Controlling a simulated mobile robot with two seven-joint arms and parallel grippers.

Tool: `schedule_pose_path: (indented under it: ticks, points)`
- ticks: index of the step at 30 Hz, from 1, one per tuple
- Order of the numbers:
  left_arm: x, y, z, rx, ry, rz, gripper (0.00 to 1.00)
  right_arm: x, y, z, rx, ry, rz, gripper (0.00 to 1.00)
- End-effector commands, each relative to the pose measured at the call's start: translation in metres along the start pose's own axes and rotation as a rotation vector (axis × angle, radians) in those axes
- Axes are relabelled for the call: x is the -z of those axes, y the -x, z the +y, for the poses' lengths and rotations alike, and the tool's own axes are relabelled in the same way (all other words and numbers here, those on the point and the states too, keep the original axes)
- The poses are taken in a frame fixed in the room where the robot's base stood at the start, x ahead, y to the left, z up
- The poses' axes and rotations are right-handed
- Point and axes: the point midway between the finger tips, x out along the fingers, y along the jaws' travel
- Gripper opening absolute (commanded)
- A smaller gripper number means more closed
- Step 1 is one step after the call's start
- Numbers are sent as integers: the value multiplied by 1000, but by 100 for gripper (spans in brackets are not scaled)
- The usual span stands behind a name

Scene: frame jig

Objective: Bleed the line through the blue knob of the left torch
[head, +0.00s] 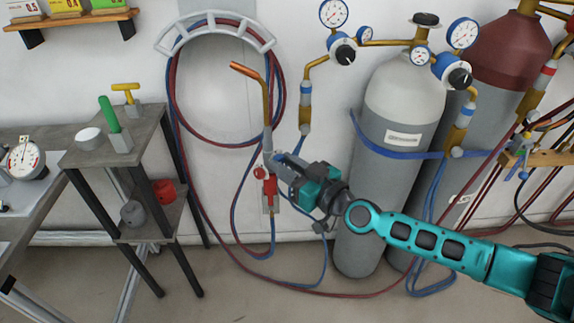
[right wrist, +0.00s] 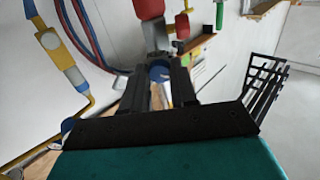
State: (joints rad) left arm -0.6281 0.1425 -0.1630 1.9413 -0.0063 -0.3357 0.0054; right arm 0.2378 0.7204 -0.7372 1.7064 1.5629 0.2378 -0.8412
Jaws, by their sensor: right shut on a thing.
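The left torch (head: 268,130) hangs upright on the wall in the head view, with a copper tip (head: 245,70) bent to the upper left. Red parts (head: 264,173) show on its lower body. My right gripper (head: 281,160) reaches in from the right at the torch's body. In the right wrist view its two fingers (right wrist: 159,80) are shut on the blue knob (right wrist: 158,72), which shows between them. In the head view the fingers mostly cover the knob. How far it is turned cannot be told. My left gripper is in neither view.
A hose hanger (head: 212,30) with red and blue hoses is above left. Grey gas cylinders (head: 390,190) with gauges stand close behind my right arm. Another torch (head: 522,145) is at the far right. A small shelf table (head: 140,135) stands left; the floor in front is clear.

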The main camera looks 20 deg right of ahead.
Motion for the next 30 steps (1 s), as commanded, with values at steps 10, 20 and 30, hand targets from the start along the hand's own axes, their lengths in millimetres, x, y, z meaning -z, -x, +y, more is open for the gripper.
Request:
schedule_pose_path:
  ticks: [10,20,30]
  points:
    - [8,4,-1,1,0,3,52,1,0,0,-2,-166,-8,0]
    - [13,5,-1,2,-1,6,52,1,0,-1,-1,-468,-22,0]
    - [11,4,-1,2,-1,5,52,1,0,-1,-1,-788,-37,0]
